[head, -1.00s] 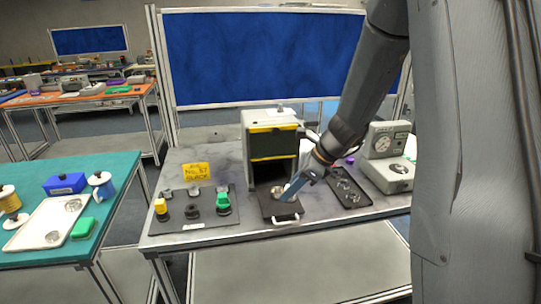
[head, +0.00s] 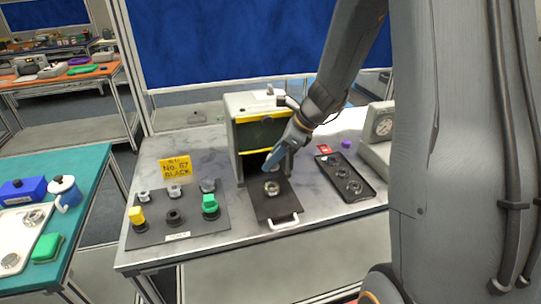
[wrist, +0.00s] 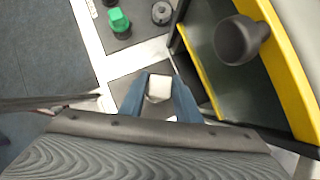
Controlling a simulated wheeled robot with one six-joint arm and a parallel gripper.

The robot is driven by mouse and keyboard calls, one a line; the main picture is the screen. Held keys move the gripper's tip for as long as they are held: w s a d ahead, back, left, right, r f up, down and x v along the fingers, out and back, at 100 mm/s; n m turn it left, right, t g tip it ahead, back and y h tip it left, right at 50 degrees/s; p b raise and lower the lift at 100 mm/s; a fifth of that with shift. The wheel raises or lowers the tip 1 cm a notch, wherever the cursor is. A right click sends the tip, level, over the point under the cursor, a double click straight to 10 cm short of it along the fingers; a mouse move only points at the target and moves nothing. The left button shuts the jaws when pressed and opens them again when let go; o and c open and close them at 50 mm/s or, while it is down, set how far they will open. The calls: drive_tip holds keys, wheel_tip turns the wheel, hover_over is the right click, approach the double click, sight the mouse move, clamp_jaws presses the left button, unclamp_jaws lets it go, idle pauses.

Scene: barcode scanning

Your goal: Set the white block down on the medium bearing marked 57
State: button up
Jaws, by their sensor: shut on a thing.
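My gripper (head: 270,167) is shut on the white block (wrist: 159,87), which shows between its blue fingers in the wrist view. In the head view the fingers hang at the mouth of the box, behind a silver bearing (head: 272,188) on the pulled-out dark tray; the block is hidden there. On the dark mat are a black ring (head: 174,217), a yellow block (head: 137,214) and a green block (head: 210,203) on dark bases, and silver pieces (head: 174,190) behind. I cannot read a 57 on any bearing; a yellow sign (head: 175,168) reads "No. 57 BLACK".
The box (head: 262,128) with yellow edges stands close to my gripper. The tray has a white handle (head: 284,222). A black tray (head: 345,176) with several rings lies right, before a gauge device (head: 381,135). Bare table (head: 215,160) shows between sign and box.

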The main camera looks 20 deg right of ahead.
sight(272, 169)
drive_tip(key=shift+w+f+b, duration=0.1)
drive_tip(key=shift+f+b, duration=1.85)
drive_tip(key=shift+f, duration=0.05)
drive_tip(key=shift+f+b, duration=0.35)
drive_tip(key=shift+f, duration=0.2)
drive_tip(key=shift+f+b, duration=0.6)
drive_tip(key=shift+f, duration=0.55)
drive_tip(key=o, duration=1.6)
drive_tip(key=shift+c, duration=0.2)
drive_tip(key=shift+r, duration=0.1)
wheel_tip(272, 169, up, 8)
drive_tip(key=p, duration=0.7)
drive_tip(key=shift+f, duration=0.25)
drive_tip(key=shift+a+f, duration=0.1)
